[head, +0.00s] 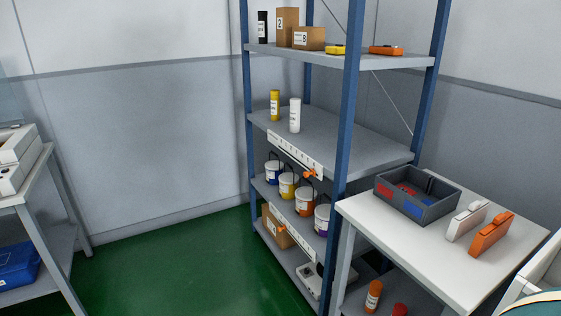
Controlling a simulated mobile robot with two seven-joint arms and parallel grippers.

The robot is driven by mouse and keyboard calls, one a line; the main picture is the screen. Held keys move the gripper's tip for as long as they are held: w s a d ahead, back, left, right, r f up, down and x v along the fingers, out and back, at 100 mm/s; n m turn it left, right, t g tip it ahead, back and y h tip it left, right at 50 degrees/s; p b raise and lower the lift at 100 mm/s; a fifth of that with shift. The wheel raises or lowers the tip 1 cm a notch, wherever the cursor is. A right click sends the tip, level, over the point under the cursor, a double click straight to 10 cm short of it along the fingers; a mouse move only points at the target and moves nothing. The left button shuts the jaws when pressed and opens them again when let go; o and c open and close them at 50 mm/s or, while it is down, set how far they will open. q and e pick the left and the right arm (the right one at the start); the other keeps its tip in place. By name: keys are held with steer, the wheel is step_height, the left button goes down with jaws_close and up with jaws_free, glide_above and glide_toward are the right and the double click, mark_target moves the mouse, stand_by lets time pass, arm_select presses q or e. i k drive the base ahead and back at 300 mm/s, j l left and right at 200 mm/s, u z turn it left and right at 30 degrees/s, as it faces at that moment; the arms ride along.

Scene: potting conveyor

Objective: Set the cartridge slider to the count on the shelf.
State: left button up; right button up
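A yellow cartridge (275,105) and a white cartridge (295,115) stand upright on the blue-post rack's second shelf from the top (350,137). A white scale strip (290,151) runs along that shelf's front edge. Its orange slider (310,174) sits near the strip's right end. The marks on the strip are too small to read. Neither of my grippers is in view.
Several paint buckets (304,202) stand one shelf below, above another strip with an orange slider (282,228). A white table (376,222) stands close at the rack's right, holding a grey bin (425,214). Green floor (170,262) is clear in front of the rack.

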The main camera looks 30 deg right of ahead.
mark_target(306, 174)
steer(key=i+z, duration=0.2)
steer(key=i, duration=0.3)
steer(key=i+j+z, duration=0.2)
steer(key=i, duration=0.3)
steer(key=i+j+z, duration=0.2)
steer(key=i, duration=0.25)
steer(key=i+j+z, duration=0.65)
steer(key=i+j, duration=0.05)
steer(key=i, duration=0.1)
